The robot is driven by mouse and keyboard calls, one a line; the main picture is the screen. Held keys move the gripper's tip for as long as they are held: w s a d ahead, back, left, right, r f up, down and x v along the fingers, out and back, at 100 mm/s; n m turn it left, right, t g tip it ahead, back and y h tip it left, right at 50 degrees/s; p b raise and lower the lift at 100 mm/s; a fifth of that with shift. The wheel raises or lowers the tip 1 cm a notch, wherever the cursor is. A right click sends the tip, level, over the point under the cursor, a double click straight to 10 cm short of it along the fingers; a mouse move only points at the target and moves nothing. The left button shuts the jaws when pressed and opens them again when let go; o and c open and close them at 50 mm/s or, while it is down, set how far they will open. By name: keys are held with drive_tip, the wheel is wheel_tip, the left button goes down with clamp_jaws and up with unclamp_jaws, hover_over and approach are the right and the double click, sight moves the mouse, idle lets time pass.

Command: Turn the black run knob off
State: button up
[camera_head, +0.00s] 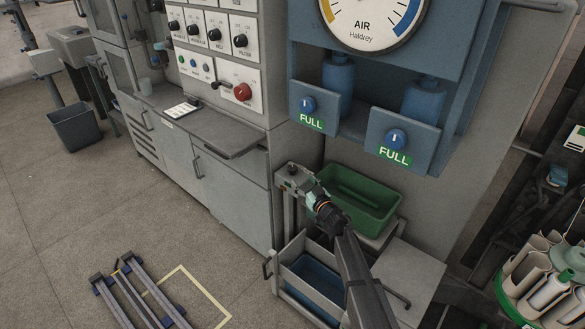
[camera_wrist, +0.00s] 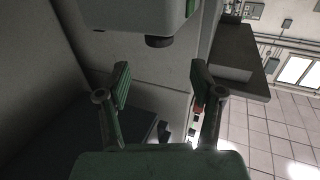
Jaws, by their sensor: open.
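Several black knobs (camera_head: 240,41) sit in a row on the white panels of the grey cabinet in the head view. Below them, a lower panel carries a black lever-like knob (camera_head: 220,85) beside a large red knob (camera_head: 242,91). Labels are too small to read, so I cannot tell which is the run knob. My gripper (camera_head: 303,184) is low, right of and below these panels, near the green bin. In the wrist view my gripper (camera_wrist: 160,88) is open, with nothing between its fingers. A dark round part (camera_wrist: 160,41) shows under a pale box beyond the fingers.
A grey ledge (camera_head: 231,144) juts from the cabinet above my gripper's left side. The green bin (camera_head: 362,183) and an open drawer (camera_head: 315,280) lie close to my arm. Blue units with FULL-labelled knobs (camera_head: 397,138) hang above right. Floor at left is mostly clear.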

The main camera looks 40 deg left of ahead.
sight(295, 170)
drive_tip(key=x, duration=0.9)
drive_tip(key=shift+w+a+p, duration=0.2)
drive_tip(key=shift+a+p, duration=0.05)
drive_tip(key=shift+p, duration=0.15)
drive_tip(key=c, duration=1.1)
